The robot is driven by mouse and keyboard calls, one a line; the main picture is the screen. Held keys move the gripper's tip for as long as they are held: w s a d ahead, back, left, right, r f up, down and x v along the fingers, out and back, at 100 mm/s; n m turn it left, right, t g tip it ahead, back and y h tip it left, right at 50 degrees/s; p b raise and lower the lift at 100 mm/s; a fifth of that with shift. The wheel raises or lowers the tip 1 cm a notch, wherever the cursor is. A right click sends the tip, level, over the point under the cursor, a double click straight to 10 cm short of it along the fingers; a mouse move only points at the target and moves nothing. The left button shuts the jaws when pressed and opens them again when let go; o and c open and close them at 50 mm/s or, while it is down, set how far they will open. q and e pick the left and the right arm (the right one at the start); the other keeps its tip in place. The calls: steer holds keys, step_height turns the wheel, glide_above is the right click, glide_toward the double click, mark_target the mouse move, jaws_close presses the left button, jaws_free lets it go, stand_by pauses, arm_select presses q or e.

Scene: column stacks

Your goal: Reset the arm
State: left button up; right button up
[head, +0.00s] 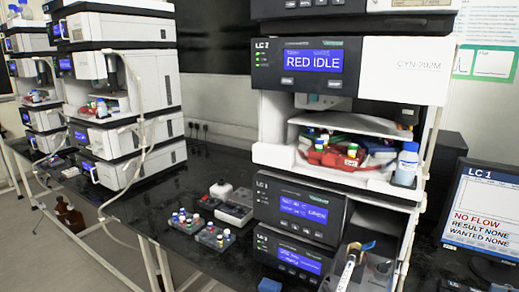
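Neither of my grippers shows in the head view, and I see no part of my arms that I can be sure of. The nearest instrument stack, labelled LC 2, has a display (313,62) reading "RED IDLE". Below it is an open bay with a red tray (332,156) of coloured vials. A bottle with a blue cap (407,163) stands at the bay's right side. A white tube-like part (345,272) with a tan piece near its top sits beside the lower modules; its lower end is cut off by the frame.
Two vial racks (213,237) stand on the black bench (165,205), with a small grey device (235,207) behind them. More instrument stacks (120,90) stand at the left. A monitor (485,212) at the right reads "NO FLOW".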

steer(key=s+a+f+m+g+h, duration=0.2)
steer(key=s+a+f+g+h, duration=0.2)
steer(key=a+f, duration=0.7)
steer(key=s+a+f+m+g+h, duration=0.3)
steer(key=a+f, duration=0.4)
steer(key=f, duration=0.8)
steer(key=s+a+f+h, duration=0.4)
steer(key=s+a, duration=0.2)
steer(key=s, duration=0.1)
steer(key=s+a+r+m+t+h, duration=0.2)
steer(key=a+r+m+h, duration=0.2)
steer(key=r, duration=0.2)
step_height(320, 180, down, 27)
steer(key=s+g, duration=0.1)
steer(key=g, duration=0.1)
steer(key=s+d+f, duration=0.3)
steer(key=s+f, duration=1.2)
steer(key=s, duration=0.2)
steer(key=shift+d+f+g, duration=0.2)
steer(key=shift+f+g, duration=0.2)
